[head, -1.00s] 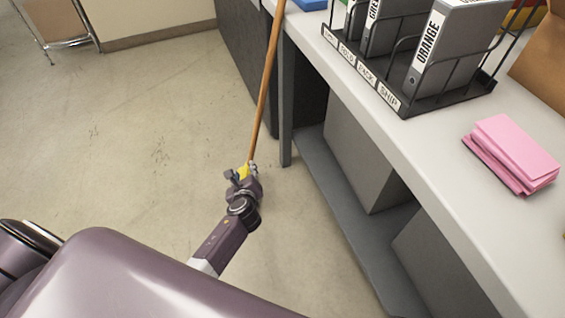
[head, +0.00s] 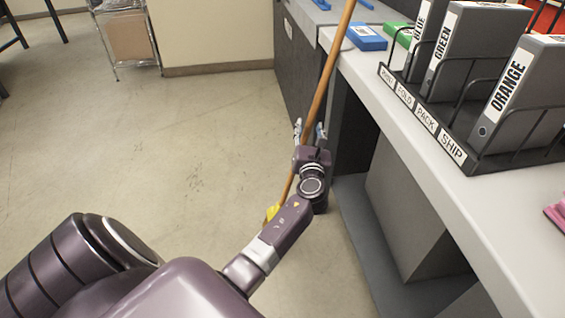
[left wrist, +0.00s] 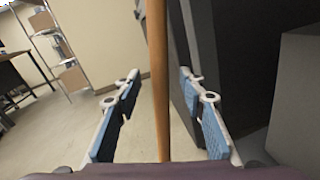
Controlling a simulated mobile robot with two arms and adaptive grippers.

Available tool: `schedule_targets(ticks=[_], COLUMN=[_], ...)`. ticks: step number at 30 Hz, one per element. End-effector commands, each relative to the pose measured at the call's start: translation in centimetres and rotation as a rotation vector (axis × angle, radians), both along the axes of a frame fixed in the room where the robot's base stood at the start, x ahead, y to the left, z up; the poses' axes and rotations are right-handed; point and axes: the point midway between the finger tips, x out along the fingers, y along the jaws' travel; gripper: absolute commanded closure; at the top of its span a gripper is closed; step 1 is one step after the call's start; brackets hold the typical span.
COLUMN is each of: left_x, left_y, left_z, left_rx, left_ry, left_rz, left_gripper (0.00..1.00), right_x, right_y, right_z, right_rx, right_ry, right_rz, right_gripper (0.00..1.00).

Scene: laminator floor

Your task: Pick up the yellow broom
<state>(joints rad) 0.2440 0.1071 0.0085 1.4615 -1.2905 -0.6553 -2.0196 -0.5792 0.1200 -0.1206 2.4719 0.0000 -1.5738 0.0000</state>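The yellow broom has a long wooden handle (head: 326,75) that leans up against the edge of the grey counter. A bit of its yellow head (head: 271,212) shows low down beside my left forearm. My left gripper (head: 309,131) is at the handle, partway up it. In the left wrist view the open left gripper (left wrist: 160,95) has one blue-padded finger on each side of the handle (left wrist: 157,80), with gaps on both sides. My right gripper is not in view.
The grey counter (head: 400,110) runs along the right, with a black rack of labelled binders (head: 500,90) on top and a shelf below. A wire cart (head: 125,40) stands at the back. The floor to the left is clear.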

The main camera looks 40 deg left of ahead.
Motion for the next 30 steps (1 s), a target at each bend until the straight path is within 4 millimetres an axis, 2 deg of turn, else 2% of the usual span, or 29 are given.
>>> schedule_targets(ticks=[4, 13, 23, 30], left_x=[1.5, 1.8, 1.8, 1.8], left_y=[1.2, 1.4, 1.3, 1.4], left_z=[-0.1, -0.1, -0.1, 0.2], left_rx=[-0.001, -0.002, -0.002, 0.002], left_ry=[-0.001, 0.000, 0.000, -0.003], left_rz=[0.001, -0.001, -0.001, -0.001], left_gripper=[0.63, 0.63, 0.99, 1.00], right_x=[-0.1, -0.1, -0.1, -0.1], right_y=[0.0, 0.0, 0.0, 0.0], right_z=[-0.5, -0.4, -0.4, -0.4], right_rx=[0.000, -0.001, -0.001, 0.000], right_ry=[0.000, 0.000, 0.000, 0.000], right_rz=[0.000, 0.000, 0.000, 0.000], right_gripper=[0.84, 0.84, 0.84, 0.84])
